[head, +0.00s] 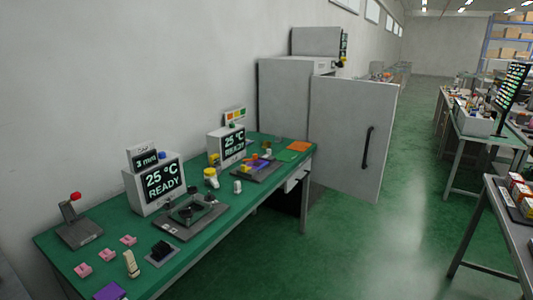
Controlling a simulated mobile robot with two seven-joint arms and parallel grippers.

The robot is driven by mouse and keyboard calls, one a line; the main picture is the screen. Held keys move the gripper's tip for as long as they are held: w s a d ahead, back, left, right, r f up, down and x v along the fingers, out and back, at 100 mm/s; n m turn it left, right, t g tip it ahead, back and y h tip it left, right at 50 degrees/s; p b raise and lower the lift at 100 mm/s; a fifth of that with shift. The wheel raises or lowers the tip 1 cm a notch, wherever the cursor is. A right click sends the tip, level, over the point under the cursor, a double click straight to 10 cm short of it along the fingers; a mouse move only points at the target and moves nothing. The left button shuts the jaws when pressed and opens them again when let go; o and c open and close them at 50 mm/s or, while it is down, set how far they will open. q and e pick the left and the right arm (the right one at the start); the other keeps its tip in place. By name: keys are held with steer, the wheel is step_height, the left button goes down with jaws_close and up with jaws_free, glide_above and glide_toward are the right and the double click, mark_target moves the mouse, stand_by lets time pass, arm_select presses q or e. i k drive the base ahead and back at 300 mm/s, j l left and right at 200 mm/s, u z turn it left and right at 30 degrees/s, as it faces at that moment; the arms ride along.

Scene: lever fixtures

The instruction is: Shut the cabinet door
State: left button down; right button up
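A tall grey cabinet (283,99) stands against the left wall, past the far end of the green table. Its light grey door (350,150) stands open, swung out into the aisle to the right of the cabinet. A black vertical handle (367,147) is on the door's face, near its right edge. The inside of the cabinet is hidden behind the door. Neither of my grippers shows in the head view.
A green-topped table (225,215) with display boxes, small fixtures and loose parts runs along the left wall up to the door. Workbenches (500,215) stand on the right. The green floor (390,245) between them is clear.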

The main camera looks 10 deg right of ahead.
mark_target(351, 121)
steer(key=i+l+z, duration=0.15)
steer(key=i+z, duration=0.25)
steer(key=i, duration=0.15)
steer(key=i+z, duration=0.45)
steer(key=i, duration=0.4)
steer(key=i+l, duration=0.15)
steer(key=i, duration=0.3)
steer(key=j+u, duration=0.05)
